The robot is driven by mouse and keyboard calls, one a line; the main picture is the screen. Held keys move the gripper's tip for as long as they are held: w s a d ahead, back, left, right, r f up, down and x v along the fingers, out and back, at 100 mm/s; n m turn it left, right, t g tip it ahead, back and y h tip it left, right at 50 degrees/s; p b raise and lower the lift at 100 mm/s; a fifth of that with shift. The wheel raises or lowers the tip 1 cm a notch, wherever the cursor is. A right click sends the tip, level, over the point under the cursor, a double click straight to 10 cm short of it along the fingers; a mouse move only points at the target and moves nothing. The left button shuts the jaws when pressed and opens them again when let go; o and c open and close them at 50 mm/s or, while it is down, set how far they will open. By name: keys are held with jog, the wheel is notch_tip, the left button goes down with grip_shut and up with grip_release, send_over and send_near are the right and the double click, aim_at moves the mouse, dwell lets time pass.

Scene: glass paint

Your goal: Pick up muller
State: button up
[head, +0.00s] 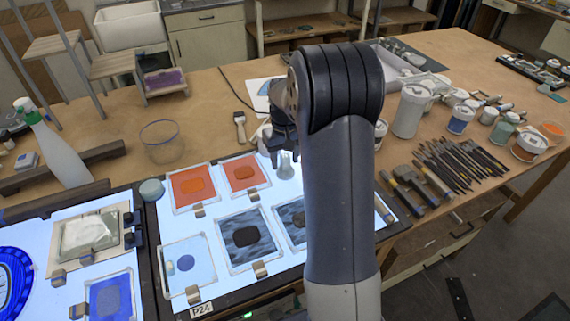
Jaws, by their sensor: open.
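A small grey, glassy piece with a narrow top, which looks like the muller (286,166), stands near the upper edge of the lit panel, left of my arm. My gripper (280,150) points down directly over it, with dark jaws open. The fingertips are close to its top; whether they touch or straddle it I cannot tell at this size. My forearm hides the panel and table just to the right.
The light panel (205,225) holds framed orange, dark and blue glass pieces with small clips. A clear glass bowl (160,141) and a brush (240,126) lie behind. Brushes (455,165), tools and paint jars (411,110) crowd the right side.

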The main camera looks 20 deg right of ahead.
jog(key=shift+f, duration=0.9)
grip_shut()
